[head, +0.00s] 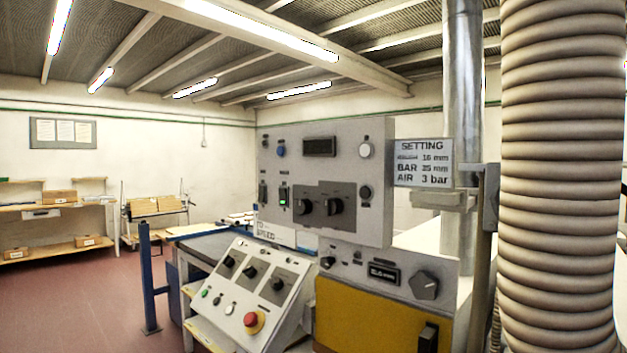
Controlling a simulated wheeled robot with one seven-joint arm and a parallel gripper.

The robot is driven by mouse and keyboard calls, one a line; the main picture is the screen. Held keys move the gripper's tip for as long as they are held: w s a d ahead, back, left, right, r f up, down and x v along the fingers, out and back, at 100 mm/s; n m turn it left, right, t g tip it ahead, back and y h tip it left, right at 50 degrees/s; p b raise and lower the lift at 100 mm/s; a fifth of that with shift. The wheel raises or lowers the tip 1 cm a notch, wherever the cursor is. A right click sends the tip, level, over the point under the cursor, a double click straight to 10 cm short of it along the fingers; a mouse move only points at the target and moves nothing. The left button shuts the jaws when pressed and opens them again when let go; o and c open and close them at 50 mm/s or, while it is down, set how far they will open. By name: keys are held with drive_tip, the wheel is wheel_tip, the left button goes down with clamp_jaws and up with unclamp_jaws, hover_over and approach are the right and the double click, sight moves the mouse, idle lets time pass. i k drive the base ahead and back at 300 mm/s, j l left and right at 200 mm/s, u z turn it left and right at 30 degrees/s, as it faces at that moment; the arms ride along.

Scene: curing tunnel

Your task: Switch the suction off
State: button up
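A grey control panel (347,158) stands upright in the middle of the head view. It has two black rotary knobs (320,206) on a darker plate and a dark display (319,146). At its left are a dark rocker switch (262,193) and another switch with a green light lit (283,198). Below is a sloped console (247,290) with several black knobs, small buttons and a red mushroom button (254,322). A yellow cabinet (370,318) has a large grey knob (424,285) above it. I cannot read which control is the suction. My gripper is not in view.
A thick ribbed hose (562,170) fills the right side, beside a metal pipe (461,110). A sign headed SETTING (423,163) is at the panel's right. A blue post (148,278) stands left of the console. Shelves with boxes (60,220) line the far wall; red floor is open at left.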

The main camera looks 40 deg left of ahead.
sight(283, 192)
drive_tip(key=u, duration=1.35)
drive_tip(key=z, duration=0.25)
drive_tip(key=i+j+z, duration=0.2)
drive_tip(key=z, duration=0.15)
drive_tip(key=i+j+z, duration=0.2)
drive_tip(key=j+z, duration=0.15)
drive_tip(key=i+j, duration=0.15)
drive_tip(key=j, duration=0.2)
drive_tip(key=i+j+z, duration=0.15)
drive_tip(key=j, duration=0.2)
drive_tip(key=i+j, duration=0.15)
drive_tip(key=j, duration=0.25)
drive_tip(key=i+j+z, duration=0.1)
drive_tip(key=j, duration=0.25)
drive_tip(key=i+j+z, duration=0.1)
drive_tip(key=j, duration=0.3)
drive_tip(key=i+j, duration=0.15)
drive_tip(key=j, duration=0.25)
drive_tip(key=i+j, duration=0.1)
drive_tip(key=j, duration=0.3)
drive_tip(key=i+j, duration=0.15)
drive_tip(key=j, duration=0.3)
drive_tip(key=k+l+z, duration=0.15)
drive_tip(key=l, duration=0.15)
drive_tip(key=k+l+z, duration=0.1)
drive_tip(key=l, duration=0.2)
drive_tip(key=l+z, duration=0.15)
drive_tip(key=l, duration=0.15)
drive_tip(key=k, duration=0.05)
